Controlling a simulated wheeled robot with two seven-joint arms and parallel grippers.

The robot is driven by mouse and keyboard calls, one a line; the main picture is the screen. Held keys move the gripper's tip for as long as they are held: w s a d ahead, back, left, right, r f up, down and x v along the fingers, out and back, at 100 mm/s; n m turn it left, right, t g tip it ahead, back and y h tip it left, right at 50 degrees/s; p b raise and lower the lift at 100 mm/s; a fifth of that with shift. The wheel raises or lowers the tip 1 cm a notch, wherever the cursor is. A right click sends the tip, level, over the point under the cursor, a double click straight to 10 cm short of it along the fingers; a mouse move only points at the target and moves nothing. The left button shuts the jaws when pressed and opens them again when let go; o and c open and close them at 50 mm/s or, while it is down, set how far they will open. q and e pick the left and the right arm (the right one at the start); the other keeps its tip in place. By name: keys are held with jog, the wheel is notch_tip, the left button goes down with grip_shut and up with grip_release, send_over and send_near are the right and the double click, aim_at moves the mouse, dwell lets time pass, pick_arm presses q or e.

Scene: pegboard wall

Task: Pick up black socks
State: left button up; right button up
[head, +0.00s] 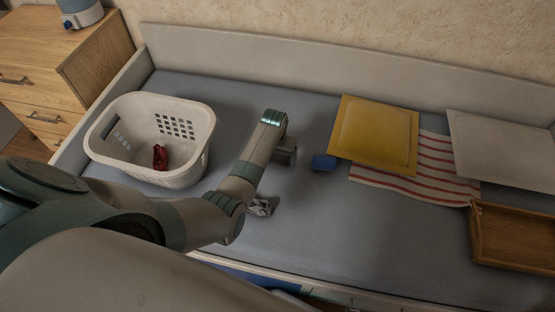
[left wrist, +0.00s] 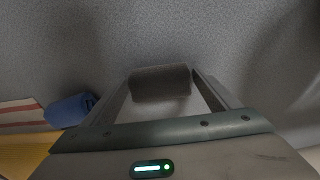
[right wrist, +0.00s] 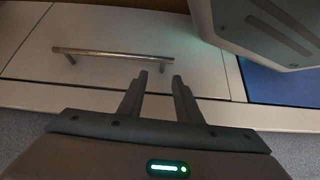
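The black socks, a dark grey-black roll (left wrist: 160,83), lie between the two spread fingers of my left gripper (left wrist: 161,85) in the left wrist view. The fingers flank both ends of the roll; whether they press on it I cannot tell. In the head view my left gripper (head: 287,150) is low over the middle of the bed, and the roll is mostly hidden by it. My right gripper (right wrist: 160,85) is empty, its fingers apart, in front of a white drawer front with a metal handle (right wrist: 112,54).
A blue roll (head: 323,162) lies right of my left gripper, near a yellow cushion (head: 375,132) and a striped cloth (head: 410,185). A white basket (head: 190,180) holding a dark red item (head: 160,157) stands left. A wooden tray (head: 515,237) is at right. A patterned bundle (head: 262,207) lies by my left arm.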

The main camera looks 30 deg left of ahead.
aim_at(279, 155)
pick_arm(q)
jog(key=c, duration=0.8)
pick_arm(e)
jog(key=shift+s+f, duration=0.1)
jog(key=shift+s, duration=0.45)
pick_arm(q)
jog(key=shift+r, duration=0.1)
jog(key=shift+r, duration=0.5)
jog(key=r, duration=0.3)
jog(key=shift+s+d+r, duration=0.1)
jog(key=shift+d+r, duration=0.05)
jog(key=shift+d, duration=0.2)
jog(key=s+d+r, duration=0.1)
jog(key=d+r, duration=0.1)
jog(key=d, duration=0.1)
jog(key=s+d+r, duration=0.1)
jog(key=d+r, duration=0.1)
jog(key=d, duration=0.2)
jog(key=s+d+r, duration=0.1)
jog(key=d+r, duration=0.1)
jog(key=d, duration=0.1)
jog(key=shift+s+d+r, duration=0.15)
jog(key=shift+s+r, duration=0.15)
pick_arm(e)
jog(key=shift+a, duration=0.1)
jog(key=shift+w, duration=0.1)
